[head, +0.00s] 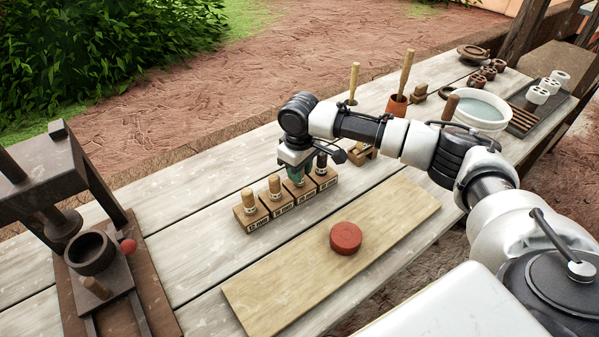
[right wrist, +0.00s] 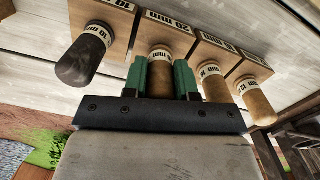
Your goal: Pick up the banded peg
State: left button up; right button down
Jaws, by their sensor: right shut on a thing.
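My right gripper (head: 297,176) is at a row of several wooden blocks (head: 252,222), each with an upright peg. Its green fingers are shut on a brown wooden peg (right wrist: 160,84), second from the left in the right wrist view, with a pale label band around it. The peg appears still set in its block; the fingers hide its sides. A dark peg (right wrist: 84,57) stands beside it. Two light wooden pegs (right wrist: 214,88) (right wrist: 258,104) stand on the other side, also with pale label bands. My left gripper is not in view.
A bare board (head: 290,290) with a red disc (head: 346,238) lies in front of the blocks. A dark press frame (head: 92,250) stands at left.

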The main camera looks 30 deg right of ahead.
notch_tip(320, 180, up, 4)
jog(key=shift+d+f, duration=0.1)
jog(key=shift+d, duration=0.05)
jog(key=s+d+r, duration=0.5)
jog(key=d+r, duration=0.1)
jog(key=d, duration=0.4)
jog(key=shift+s+r+b, duration=0.25)
jog(key=shift+r+b, duration=0.05)
jog(key=shift+b, duration=0.1)
